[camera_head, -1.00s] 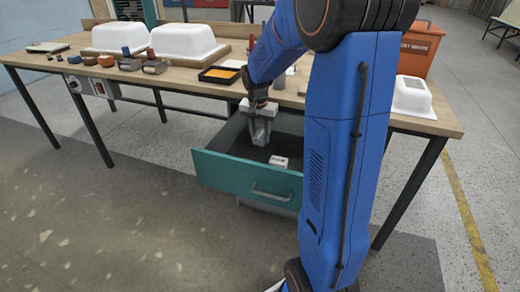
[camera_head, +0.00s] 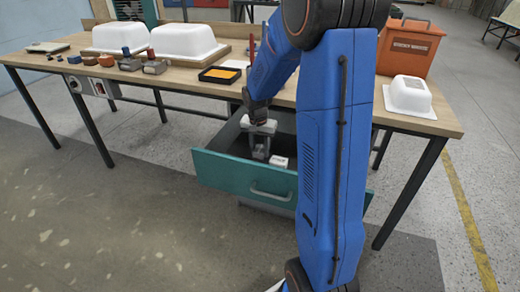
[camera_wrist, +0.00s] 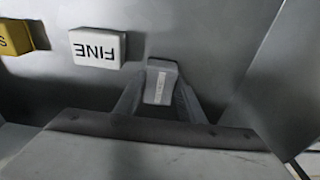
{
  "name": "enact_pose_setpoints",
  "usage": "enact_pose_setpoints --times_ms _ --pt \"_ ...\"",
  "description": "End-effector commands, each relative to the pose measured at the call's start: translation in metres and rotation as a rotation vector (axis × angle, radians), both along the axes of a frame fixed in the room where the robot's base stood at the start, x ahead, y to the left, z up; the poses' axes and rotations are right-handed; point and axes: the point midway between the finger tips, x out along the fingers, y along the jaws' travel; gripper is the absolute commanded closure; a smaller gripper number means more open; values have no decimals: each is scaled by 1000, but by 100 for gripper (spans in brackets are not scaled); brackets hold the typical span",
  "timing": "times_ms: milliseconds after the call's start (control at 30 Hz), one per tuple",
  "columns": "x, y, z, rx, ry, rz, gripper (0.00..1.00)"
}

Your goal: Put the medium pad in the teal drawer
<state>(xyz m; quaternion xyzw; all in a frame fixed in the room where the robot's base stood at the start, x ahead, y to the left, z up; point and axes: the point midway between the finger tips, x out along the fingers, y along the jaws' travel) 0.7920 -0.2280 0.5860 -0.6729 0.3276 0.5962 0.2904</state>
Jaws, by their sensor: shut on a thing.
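The teal drawer (camera_head: 225,170) is pulled out under the workbench, with a dark inside. My gripper (camera_head: 260,152) reaches down into it. In the wrist view its fingers (camera_wrist: 160,98) are shut on a grey pad (camera_wrist: 163,84) with a pale label strip, too small to read; I take it for the medium pad. The pad is low in the drawer, and I cannot tell whether it touches the floor. A white block marked FINE (camera_wrist: 97,48) lies beside it, also seen in the head view (camera_head: 279,162). A yellow block (camera_wrist: 14,38) shows partly at the left edge.
The drawer walls stand close around my gripper. On the bench (camera_head: 450,126) are white tub shells (camera_head: 188,42), a small white shell (camera_head: 410,96), a black tray with orange (camera_head: 219,74), clamp-like tools (camera_head: 130,60) and an orange bin (camera_head: 408,48).

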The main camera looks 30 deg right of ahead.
Motion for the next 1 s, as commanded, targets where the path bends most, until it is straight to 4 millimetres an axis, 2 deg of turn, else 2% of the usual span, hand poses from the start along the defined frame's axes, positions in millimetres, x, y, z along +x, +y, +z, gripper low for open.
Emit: enact_pose_setpoints --times_ms 33,67,100,133,433,567,667,1000 --pt "0 0 -2 0 1 0 85" --pt "0 0 -2 0 1 0 60" --pt "0 0 -1 0 0 0 50" --pt "0 0 -1 0 0 0 46" --pt "0 0 0 0 0 0 46" --pt "0 0 8 0 -3 0 46" --pt "0 2 22 -1 -4 0 46" --pt "-5 8 86 -1 -3 1 46"
